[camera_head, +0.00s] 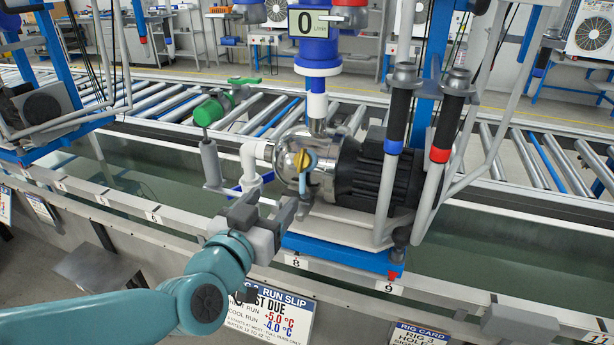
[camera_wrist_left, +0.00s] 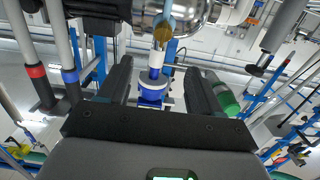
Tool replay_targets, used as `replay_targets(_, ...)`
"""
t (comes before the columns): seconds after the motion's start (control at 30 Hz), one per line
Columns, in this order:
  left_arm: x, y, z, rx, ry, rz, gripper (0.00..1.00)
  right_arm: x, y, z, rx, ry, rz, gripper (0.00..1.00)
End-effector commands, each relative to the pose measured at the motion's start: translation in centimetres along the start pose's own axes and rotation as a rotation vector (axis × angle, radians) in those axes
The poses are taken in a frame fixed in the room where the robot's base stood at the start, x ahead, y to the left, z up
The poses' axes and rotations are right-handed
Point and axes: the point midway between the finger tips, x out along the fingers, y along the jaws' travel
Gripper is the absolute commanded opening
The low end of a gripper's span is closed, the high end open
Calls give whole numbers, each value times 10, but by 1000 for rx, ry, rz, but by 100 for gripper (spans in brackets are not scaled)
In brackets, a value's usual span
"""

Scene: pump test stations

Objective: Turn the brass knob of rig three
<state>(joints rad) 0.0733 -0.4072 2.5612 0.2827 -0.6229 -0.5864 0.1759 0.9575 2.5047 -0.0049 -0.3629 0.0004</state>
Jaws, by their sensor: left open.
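The yellow brass knob (camera_head: 303,161) sits on the front of the polished metal pump head (camera_head: 290,150), with a light-blue piece hanging just below it. In the left wrist view the knob (camera_wrist_left: 164,30) shows near the top centre, ahead of the fingers. My left gripper (camera_head: 272,207) is below and a little left of the knob in the head view, apart from it. In the left wrist view its two dark fingers (camera_wrist_left: 158,72) stand wide apart with nothing gripped. My right gripper is in neither view.
A black finned motor (camera_head: 375,175) adjoins the pump on the right. Two black-gripped upright handles, with blue and red bands, stand before it. A green-handled valve (camera_head: 208,112) and white pipe elbow (camera_head: 252,160) are left. A sign (camera_head: 272,310) hangs below the trough edge.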

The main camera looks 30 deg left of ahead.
Motion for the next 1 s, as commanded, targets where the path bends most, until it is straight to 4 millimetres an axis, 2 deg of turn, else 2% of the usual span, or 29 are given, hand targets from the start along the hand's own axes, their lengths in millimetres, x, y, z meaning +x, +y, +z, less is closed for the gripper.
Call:
replay_targets(0.03,-4,-2,5,-4,21,-5,65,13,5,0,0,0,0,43)
replay_targets(0.13,-10,-6,5,-9,48,-10,65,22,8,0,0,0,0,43)
replay_targets(0.27,-12,-6,7,-11,60,-10,65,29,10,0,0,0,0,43)
replay_targets(0.37,-8,-5,6,-9,56,-10,65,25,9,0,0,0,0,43)
replay_targets(0.57,14,-5,0,-7,52,-11,65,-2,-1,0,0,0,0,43)
replay_targets(0.77,47,-3,1,-11,54,-6,65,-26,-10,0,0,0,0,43)
replay_targets(1.0,65,-4,-5,-4,52,-11,65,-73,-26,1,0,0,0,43)
